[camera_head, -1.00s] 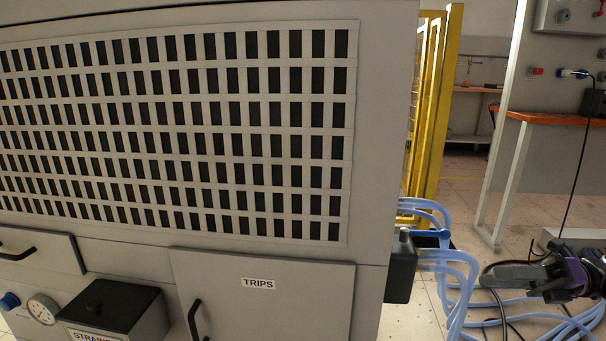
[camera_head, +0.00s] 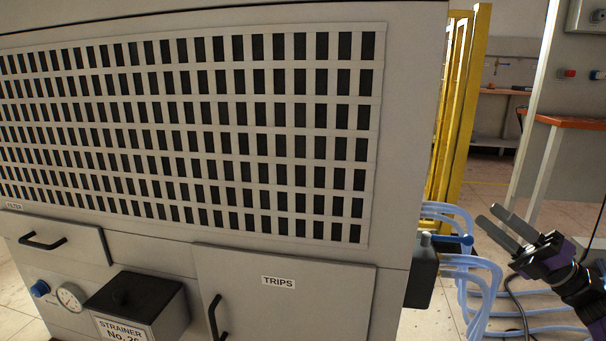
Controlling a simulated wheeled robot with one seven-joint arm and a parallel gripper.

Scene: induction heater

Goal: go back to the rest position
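My gripper (camera_head: 491,215) is at the right side of the head view, beside the right end of the grey cabinet (camera_head: 414,150). Its two grey fingers point up and to the left, with a narrow gap between them and nothing seen in it. The purple and black wrist runs down to the right edge. The fingers appear near the blue-handled valve (camera_head: 450,239) on the dark box (camera_head: 424,271) at the cabinet's side; they look apart from it, but the depth is hard to tell.
Light blue hoses (camera_head: 485,285) loop from the cabinet's side to the floor, beside and behind my gripper. A yellow frame (camera_head: 460,110) stands behind. The TRIPS door (camera_head: 290,310), the drawer (camera_head: 60,243) and the strainer box (camera_head: 140,300) are on the cabinet's front. An orange-topped bench (camera_head: 575,121) is at right.

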